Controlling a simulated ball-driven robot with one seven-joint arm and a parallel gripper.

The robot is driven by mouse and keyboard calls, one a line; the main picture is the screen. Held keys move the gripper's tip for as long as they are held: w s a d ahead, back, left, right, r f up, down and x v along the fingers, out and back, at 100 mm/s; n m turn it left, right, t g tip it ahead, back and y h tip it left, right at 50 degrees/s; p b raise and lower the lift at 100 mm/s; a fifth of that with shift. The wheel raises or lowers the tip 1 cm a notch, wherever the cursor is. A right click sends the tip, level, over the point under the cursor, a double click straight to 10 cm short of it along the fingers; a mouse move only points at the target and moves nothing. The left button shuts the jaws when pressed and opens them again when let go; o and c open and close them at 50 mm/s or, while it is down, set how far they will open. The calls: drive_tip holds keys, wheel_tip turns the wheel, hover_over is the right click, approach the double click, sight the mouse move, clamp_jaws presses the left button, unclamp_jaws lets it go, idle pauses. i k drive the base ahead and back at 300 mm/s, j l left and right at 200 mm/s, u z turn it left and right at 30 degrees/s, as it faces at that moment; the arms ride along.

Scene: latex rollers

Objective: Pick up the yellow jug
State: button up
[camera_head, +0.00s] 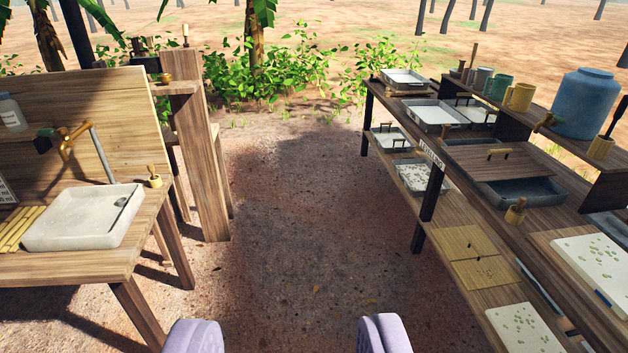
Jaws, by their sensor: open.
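The yellow jug (521,97) stands upright on the raised back shelf of the right-hand bench, at the upper right of the view. Its handle shows on its left side. A green mug stands just left of it and a large blue container stands to its right. My gripper (289,336) shows as two lavender fingers at the bottom edge, spread wide apart and empty. It is over the bare ground, well away from the jug.
The right bench (468,219) holds trays, boards and a wooden lid. A left table (88,266) carries a grey basin (75,232) below a brass tap. A wooden post (200,140) stands beside it. Bare ground (300,220) lies open between them.

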sight(523, 93)
drive_tip(key=i+l+u, duration=0.15)
drive_tip(key=i, duration=2)
drive_tip(key=i+z, duration=0.1)
drive_tip(key=i, duration=1)
drive_tip(key=i+j+z, duration=0.15)
drive_tip(key=i, duration=0.4)
drive_tip(key=i+j, duration=0.1)
drive_tip(key=i, duration=0.45)
drive_tip(key=i+j+z, duration=0.15)
drive_tip(key=i, duration=0.4)
drive_tip(key=i+u, duration=0.15)
drive_tip(key=i, duration=0.5)
drive_tip(key=i+u, duration=0.1)
drive_tip(key=i, duration=0.5)
drive_tip(key=i+l+u, duration=0.15)
drive_tip(key=i, duration=0.5)
drive_tip(key=i+l+u, duration=0.1)
drive_tip(key=i+l, duration=0.15)
drive_tip(key=i, duration=0.35)
drive_tip(key=i+j+u, duration=0.1)
drive_tip(key=i+u, duration=0.75)
drive_tip(key=i+l+u, duration=0.25)
drive_tip(key=i+u, duration=0.2)
drive_tip(key=i+j+u, duration=0.1)
drive_tip(key=i+u, duration=0.25)
drive_tip(key=i, duration=0.95)
drive_tip(key=z, duration=5.25)
drive_tip(key=k, duration=0.1)
